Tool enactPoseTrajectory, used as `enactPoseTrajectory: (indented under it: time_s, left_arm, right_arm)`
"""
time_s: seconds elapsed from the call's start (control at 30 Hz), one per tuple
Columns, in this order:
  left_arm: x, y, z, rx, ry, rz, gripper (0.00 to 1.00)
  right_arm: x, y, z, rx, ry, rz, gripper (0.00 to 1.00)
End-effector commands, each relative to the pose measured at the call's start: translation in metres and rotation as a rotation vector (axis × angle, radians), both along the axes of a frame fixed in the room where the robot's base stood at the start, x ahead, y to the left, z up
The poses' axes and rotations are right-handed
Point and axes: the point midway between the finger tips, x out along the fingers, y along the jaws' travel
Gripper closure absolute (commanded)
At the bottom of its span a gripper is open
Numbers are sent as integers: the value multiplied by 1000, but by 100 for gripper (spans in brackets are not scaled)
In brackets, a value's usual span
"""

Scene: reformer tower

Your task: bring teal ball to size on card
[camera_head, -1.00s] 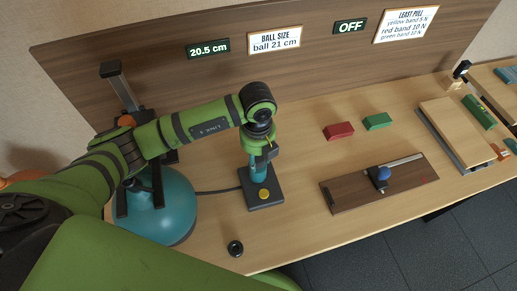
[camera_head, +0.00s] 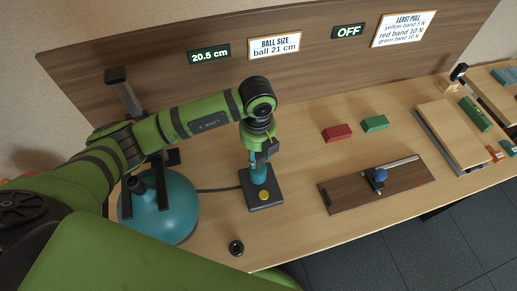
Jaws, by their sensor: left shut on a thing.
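The teal ball (camera_head: 172,221) rests at the left of the table, partly hidden behind my left arm. Dark frame parts (camera_head: 163,188) stand against it. The size card (camera_head: 274,45) reads "BALL SIZE ball 21 cm". The display (camera_head: 209,55) beside it reads 20.5 cm. A pump with a teal body (camera_head: 258,176) stands on a dark base with a yellow button (camera_head: 264,195). My left gripper (camera_head: 258,153) is directly above the pump, pointing down and shut on its top, which it mostly hides. My right gripper is not in view.
A dark hose (camera_head: 215,190) runs between pump and ball. A small black ring (camera_head: 236,248) lies near the front edge. Red (camera_head: 337,132) and green (camera_head: 375,122) blocks, a brown board with a blue knob (camera_head: 381,175) and an OFF display (camera_head: 348,31) are to the right.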

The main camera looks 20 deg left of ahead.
Motion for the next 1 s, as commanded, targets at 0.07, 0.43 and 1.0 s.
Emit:
enactPoseTrajectory:
  time_s: [0.07,0.43,1.0]
  left_arm:
    - [-3,-1,-2,0,11,-5,100]
    - [-3,-1,-16,1,10,-4,100]
    - [-3,0,1,2,9,-3,57]
  right_arm:
    - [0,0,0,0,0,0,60]
    - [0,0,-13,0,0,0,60]
    - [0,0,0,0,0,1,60]
